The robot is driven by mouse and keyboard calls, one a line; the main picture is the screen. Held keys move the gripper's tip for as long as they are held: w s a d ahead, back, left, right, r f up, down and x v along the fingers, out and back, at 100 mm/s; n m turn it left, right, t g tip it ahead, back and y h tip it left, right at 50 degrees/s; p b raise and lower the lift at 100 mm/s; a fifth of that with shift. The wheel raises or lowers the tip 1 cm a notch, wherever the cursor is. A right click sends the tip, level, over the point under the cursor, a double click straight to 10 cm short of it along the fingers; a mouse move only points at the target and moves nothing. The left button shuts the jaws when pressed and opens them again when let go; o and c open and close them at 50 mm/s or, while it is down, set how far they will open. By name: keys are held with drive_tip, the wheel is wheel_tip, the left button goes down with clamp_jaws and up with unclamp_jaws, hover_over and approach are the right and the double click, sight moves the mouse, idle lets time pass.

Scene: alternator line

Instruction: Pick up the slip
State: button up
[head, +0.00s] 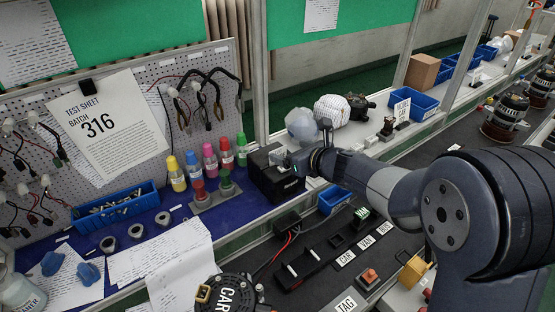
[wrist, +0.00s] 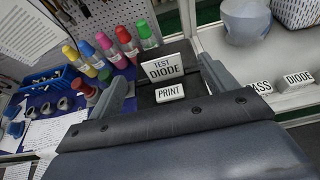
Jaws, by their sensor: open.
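A white slip reading "TEST DIODE" (wrist: 163,68) stands tilted up at the black box (head: 276,183), above a white "PRINT" label (wrist: 170,92). In the wrist view the slip lies between the two grey fingers of my gripper (wrist: 163,70), with a gap on each side. My gripper is open and empty. In the head view my gripper (head: 297,160) is over the right part of the black box.
Several coloured bottles (head: 211,160) stand close left of the black box, with red and green buttons (head: 226,187) in front. A white cushioned pack (head: 332,110) and clear bag (head: 301,125) lie behind. "DIODE" (wrist: 298,79) and other cards stand to the right in the wrist view.

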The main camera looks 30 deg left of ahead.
sight(283, 151)
drive_tip(key=shift+f+p+x, duration=0.2)
drive_tip(key=shift+p+x, duration=0.4)
drive_tip(key=shift+x, duration=1.8)
drive_tip(key=shift+d, duration=0.1)
drive_tip(key=shift+c, duration=0.3)
drive_tip(key=shift+s, duration=0.1)
drive_tip(key=c, duration=1.2)
